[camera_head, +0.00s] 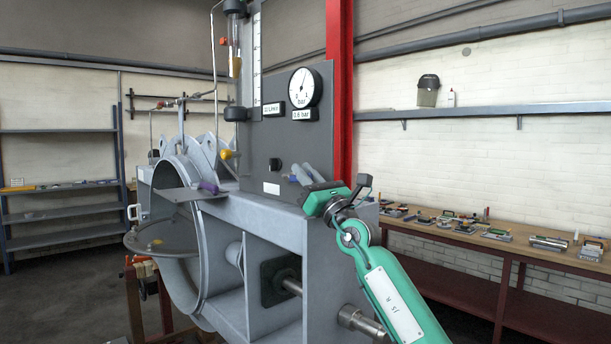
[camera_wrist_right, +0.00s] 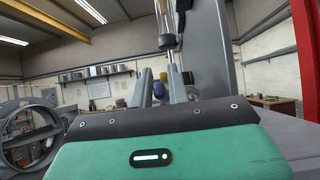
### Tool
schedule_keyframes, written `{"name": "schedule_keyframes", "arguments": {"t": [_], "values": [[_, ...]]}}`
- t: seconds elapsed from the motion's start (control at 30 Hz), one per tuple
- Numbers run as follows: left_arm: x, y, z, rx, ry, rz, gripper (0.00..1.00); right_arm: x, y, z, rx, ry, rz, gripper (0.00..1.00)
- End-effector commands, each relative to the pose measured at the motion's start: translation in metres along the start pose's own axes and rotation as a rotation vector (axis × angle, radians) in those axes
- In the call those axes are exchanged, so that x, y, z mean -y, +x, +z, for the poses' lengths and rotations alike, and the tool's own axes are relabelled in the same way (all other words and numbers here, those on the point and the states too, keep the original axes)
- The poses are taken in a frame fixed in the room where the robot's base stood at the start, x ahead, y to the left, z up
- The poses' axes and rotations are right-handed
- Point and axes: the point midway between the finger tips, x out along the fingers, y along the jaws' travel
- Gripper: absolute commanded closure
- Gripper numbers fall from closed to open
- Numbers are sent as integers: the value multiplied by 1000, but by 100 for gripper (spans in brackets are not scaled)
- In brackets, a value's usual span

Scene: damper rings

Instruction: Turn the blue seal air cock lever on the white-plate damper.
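A large grey damper ring (camera_head: 205,255) stands left of centre in the head view. A grey control panel (camera_head: 255,150) rises behind it, with a small white plate (camera_head: 271,188) low on its face. My right gripper (camera_head: 307,174) is in front of this panel, its two grey fingers pointing left and apart. In the right wrist view its fingers (camera_wrist_right: 160,88) are open. A small blue thing (camera_wrist_right: 158,91), perhaps the lever, shows between them, farther off; contact is not visible. My left gripper is out of view.
A yellow knob (camera_head: 225,154) and a purple handle (camera_head: 208,187) sit left of the panel. A round gauge (camera_head: 305,88) and a red post (camera_head: 340,90) stand close by. A workbench (camera_head: 480,250) with tools runs along the right wall. Another ring (camera_wrist_right: 28,135) shows in the wrist view.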

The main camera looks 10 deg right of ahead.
Motion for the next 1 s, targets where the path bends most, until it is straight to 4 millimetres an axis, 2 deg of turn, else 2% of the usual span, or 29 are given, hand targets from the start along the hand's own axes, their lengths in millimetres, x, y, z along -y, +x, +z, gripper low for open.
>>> {"name": "schedule_keyframes", "arguments": {"t": [0.03, 0.07, 0.47, 0.67, 1.0], "values": [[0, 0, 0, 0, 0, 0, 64, 0, 0, 0, 0, 0, 0, 72], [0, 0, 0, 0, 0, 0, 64, 0, 0, 0, 0, 0, 0, 68], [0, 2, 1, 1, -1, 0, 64, 0, -6, -1, 0, 3, 1, 68], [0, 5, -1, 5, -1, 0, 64, 0, -35, -3, 0, 4, -1, 68], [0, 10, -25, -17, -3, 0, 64, 0, -106, -3, -1, 0, -1, 68]]}}
